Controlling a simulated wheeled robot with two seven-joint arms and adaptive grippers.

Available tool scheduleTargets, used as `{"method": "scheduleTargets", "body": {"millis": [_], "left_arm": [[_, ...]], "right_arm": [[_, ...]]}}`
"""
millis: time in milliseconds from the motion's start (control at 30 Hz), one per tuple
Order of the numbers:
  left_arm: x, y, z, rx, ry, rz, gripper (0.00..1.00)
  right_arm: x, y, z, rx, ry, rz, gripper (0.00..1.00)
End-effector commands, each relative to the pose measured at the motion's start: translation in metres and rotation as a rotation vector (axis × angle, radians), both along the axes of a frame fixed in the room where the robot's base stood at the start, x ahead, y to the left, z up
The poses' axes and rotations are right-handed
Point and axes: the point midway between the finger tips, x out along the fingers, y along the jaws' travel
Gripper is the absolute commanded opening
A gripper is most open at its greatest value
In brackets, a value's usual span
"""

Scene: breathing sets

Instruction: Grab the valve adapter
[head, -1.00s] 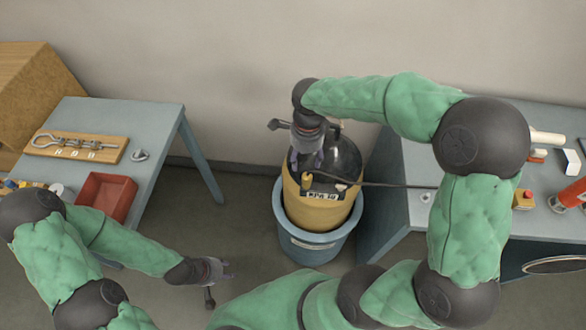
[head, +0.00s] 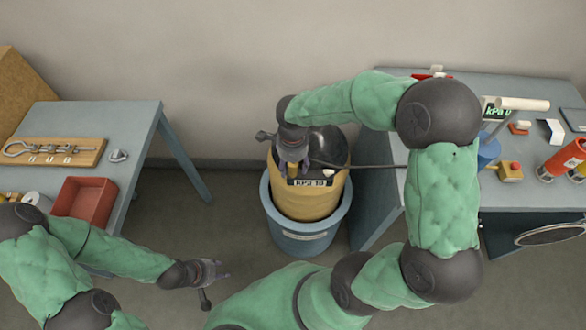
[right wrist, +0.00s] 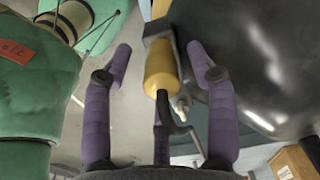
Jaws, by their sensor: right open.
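A yellow cylindrical fitting with a black hose, which looks like the valve adapter (right wrist: 160,66), lies between the two purple fingers of my right gripper (right wrist: 162,72) in the right wrist view. The fingers are open, one on either side, with gaps to the fitting. In the head view my right gripper (head: 290,163) is at the top left of a yellow tank (head: 318,205) with a black dome, largely hiding the fitting. My left gripper (head: 221,271) hangs low over the floor, left of the tank; its finger opening is unclear.
The tank stands in a blue tub (head: 300,243). A dark hose (head: 370,165) runs right toward a grey bench (head: 510,92) with a kPa display and red canisters. A left table (head: 140,112) holds a red tray (head: 85,200) and a wooden hook board (head: 55,152).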

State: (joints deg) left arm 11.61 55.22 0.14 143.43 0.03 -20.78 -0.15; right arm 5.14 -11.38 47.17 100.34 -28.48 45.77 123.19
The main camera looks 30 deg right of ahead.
Motion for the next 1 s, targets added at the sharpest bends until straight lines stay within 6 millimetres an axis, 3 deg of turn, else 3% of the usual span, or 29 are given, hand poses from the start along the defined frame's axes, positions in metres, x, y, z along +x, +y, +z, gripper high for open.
{"method": "scheduleTargets", "body": {"millis": [267,500,833,1000], "left_arm": [[0.0,0.0,-0.002,0.0,0.0,0.0,0.4],[0.0,0.0,-0.002,0.0,0.0,0.0,0.4],[0.0,0.0,-0.002,0.0,0.0,0.0,0.4],[0.0,0.0,0.003,0.0,0.0,0.0,0.4]], "right_arm": [[0.001,0.0,-0.008,0.0,-0.002,0.0,0.58],[0.001,0.0,-0.008,0.001,-0.001,0.0,0.0],[0.001,0.0,-0.006,0.0,-0.002,-0.001,0.0],[0.001,0.0,0.003,0.0,-0.003,-0.001,0.0]]}}
